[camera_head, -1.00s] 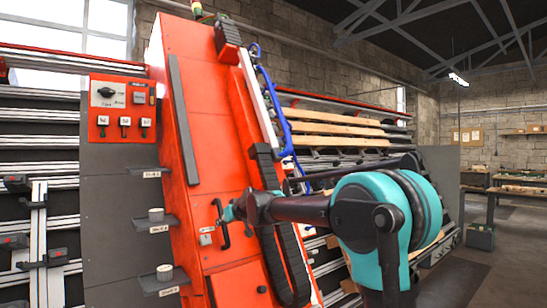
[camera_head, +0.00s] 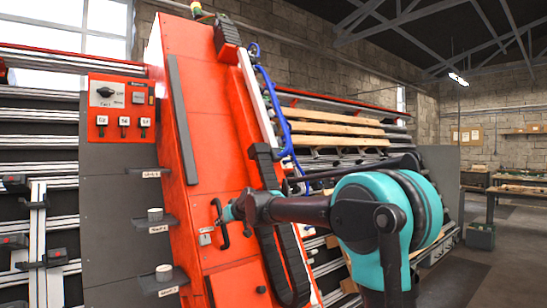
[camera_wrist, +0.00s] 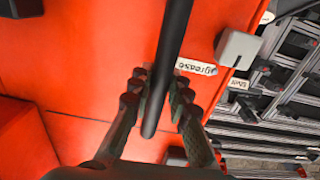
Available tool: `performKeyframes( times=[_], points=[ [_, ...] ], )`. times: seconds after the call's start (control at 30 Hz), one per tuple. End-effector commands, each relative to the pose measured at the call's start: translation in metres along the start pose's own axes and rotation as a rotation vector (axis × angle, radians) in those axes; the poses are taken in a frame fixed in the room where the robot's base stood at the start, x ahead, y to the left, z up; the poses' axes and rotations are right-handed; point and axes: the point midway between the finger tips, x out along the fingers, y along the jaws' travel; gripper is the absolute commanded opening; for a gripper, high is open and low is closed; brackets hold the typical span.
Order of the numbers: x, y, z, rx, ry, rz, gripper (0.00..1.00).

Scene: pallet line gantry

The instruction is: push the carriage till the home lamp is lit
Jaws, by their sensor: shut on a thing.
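The carriage (camera_head: 204,120) is a tall, leaning orange-red column on the rail frame. A black bar handle (camera_head: 220,226) stands on its lower front; it also shows in the wrist view (camera_wrist: 171,45). My gripper (camera_head: 228,212) has its fingers on either side of this handle and is shut on it. In the wrist view my gripper (camera_wrist: 160,88) shows both ribbed fingers against the bar. A control panel (camera_head: 120,110) with a dark knob and several switches is on the carriage's left side. I cannot pick out a lit home lamp there; the panel markings are too small to read.
Rails with clamps (camera_head: 45,262) lie at left. Open floor (camera_head: 490,270) is at right.

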Motion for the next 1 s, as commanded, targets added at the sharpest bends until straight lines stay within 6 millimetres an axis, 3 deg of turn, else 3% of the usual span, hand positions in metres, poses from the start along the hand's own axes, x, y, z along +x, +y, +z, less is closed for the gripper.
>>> performKeyframes(
  times=[0.03,0.3,1.0],
  points=[
    [0.0,-0.009,0.001,0.0,-0.003,-0.01,0.0],
    [0.0,-0.025,0.002,0.001,-0.005,-0.016,0.0],
    [0.0,-0.051,0.002,-0.001,-0.004,-0.007,0.0]
  ],
)
